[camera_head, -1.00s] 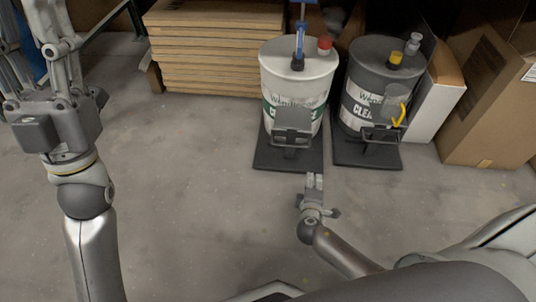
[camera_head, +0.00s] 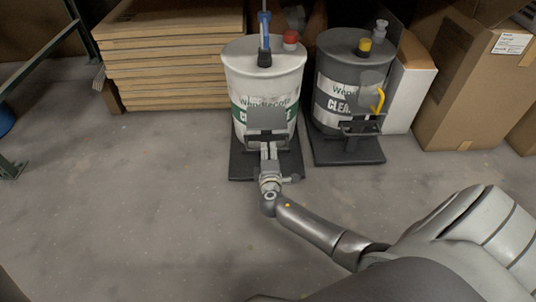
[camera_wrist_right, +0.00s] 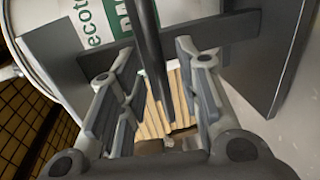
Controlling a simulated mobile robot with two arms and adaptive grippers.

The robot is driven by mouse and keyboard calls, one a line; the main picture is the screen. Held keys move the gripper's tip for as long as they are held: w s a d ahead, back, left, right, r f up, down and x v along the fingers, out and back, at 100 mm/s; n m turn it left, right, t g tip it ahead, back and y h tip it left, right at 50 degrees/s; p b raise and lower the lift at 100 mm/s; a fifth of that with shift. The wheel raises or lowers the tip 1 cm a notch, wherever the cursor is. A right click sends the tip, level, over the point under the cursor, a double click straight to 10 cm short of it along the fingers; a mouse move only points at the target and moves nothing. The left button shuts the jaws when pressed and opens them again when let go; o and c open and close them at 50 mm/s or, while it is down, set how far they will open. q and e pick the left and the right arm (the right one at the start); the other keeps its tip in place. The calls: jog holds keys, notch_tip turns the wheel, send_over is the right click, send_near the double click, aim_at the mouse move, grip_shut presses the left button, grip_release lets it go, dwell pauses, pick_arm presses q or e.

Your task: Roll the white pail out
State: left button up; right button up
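The white pail (camera_head: 247,82), with a green-and-white label, stands upright on a dark flat base (camera_head: 241,168). A blue pump-like part (camera_head: 264,32) and a red cap (camera_head: 290,37) are on its top. A grey plate (camera_head: 266,118) and a dark bar handle (camera_head: 282,139) are at its front. My right gripper (camera_head: 268,152) is at this handle. In the right wrist view, my right gripper (camera_wrist_right: 152,85) has its fingers apart, with a dark bar (camera_wrist_right: 148,50) between them and gaps beside it. My left gripper is out of view.
A dark grey pail (camera_head: 333,65) on its own base stands close to the right, with a yellow-handled clear jug (camera_head: 371,88) at its front. Stacked boards (camera_head: 165,75) are at the back left, cardboard boxes (camera_head: 470,95) at right. The floor (camera_head: 130,205) in front is clear.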

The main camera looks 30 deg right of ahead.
jog(key=shift+x, duration=1.05)
grip_shut()
